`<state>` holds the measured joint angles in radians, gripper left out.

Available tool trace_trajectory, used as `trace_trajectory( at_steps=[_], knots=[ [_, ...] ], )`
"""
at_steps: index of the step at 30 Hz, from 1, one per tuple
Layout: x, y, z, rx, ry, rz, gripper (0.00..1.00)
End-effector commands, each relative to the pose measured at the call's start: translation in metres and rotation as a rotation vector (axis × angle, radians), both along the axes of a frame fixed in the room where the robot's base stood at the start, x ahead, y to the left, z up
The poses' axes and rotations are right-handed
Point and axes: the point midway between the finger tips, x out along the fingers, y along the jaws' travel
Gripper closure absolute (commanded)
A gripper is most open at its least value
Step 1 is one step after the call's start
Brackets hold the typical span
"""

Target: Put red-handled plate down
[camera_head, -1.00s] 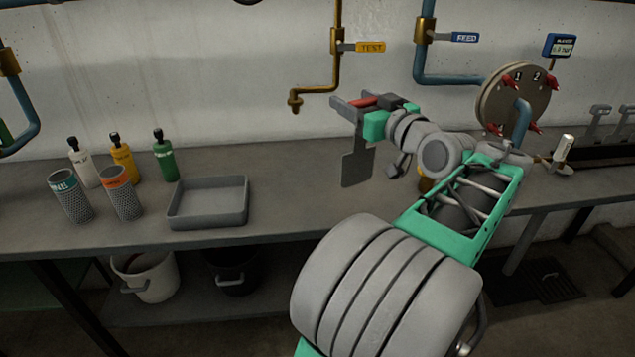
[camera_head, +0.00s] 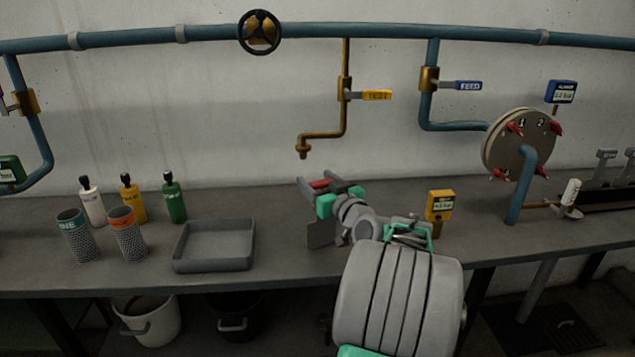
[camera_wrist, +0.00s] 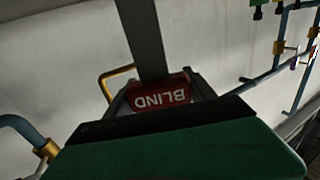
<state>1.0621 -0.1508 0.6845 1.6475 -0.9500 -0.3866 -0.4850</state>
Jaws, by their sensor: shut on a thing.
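My gripper (camera_head: 320,188) is shut on the red handle of the red-handled plate (camera_head: 321,234). The grey plate hangs below the fingers, over the bench (camera_head: 285,265), right of the grey tray (camera_head: 252,248). I cannot tell whether its lower edge touches the bench top. My wrist hides part of its right side. In the wrist view the red handle (camera_wrist: 160,96) reads "BLIND" upside down between the fingers, with a grey strip running up from it.
Bottles (camera_head: 131,200) and two mesh cylinders (camera_head: 127,236) stand left of the tray. A brass tap (camera_head: 303,150) hangs behind and above my gripper. A yellow meter (camera_head: 440,206) and a round flange (camera_head: 517,143) stand to the right. Bare bench lies around the plate.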

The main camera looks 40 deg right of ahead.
Motion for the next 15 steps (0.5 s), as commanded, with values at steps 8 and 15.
trace_trajectory(
  at_steps=[8, 15],
  knots=[
    [-0.0001, -0.0002, -0.0014, -0.003, -0.003, 0.000, 1.00],
    [-0.0002, -0.0002, -0.0005, 0.000, 0.000, 0.000, 0.17]
  ],
)
